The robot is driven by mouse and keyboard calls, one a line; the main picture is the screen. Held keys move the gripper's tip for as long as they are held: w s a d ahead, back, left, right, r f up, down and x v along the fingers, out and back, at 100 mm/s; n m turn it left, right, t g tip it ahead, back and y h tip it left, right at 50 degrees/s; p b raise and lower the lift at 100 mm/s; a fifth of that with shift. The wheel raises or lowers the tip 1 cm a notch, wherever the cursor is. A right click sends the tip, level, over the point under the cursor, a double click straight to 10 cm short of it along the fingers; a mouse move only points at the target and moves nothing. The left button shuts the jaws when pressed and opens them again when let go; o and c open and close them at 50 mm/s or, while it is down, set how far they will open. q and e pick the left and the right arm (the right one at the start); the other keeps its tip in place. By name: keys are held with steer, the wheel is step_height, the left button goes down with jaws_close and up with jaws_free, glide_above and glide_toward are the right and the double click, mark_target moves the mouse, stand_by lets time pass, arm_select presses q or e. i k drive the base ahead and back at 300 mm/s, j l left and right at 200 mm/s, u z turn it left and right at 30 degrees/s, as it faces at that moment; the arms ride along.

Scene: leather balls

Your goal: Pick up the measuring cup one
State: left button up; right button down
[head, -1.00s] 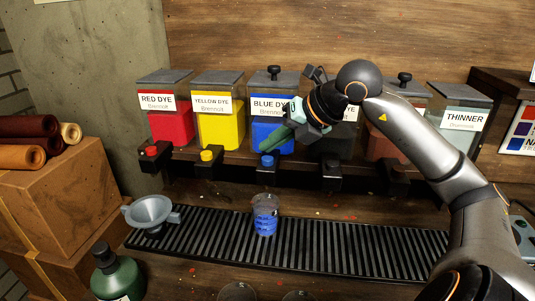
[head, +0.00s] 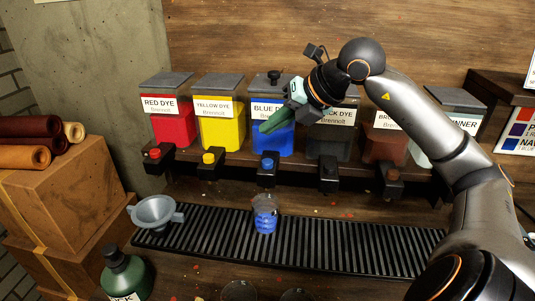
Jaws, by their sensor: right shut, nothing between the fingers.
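The measuring cup (head: 265,218) is a small clear cup with blue in its lower part. It stands upright on the slatted black drip tray (head: 345,244), below the blue dye dispenser (head: 272,136). My right gripper (head: 268,127) is shut and empty, in front of the blue dye dispenser, well above the cup and apart from it. Its green fingers point down and left. My left gripper is not in view.
Red (head: 172,128) and yellow (head: 219,130) dye dispensers stand left of the blue one; darker dispensers stand right, partly behind my arm. A grey funnel (head: 155,213) sits at the tray's left end. A green bottle (head: 126,274) stands in front. The tray right of the cup is clear.

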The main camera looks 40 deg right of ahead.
mark_target(265, 206)
steer(key=z, duration=1.35)
steer(key=k+l, duration=0.2)
steer(key=k, duration=0.3)
steer(key=k+l, duration=0.2)
steer(key=k, duration=0.25)
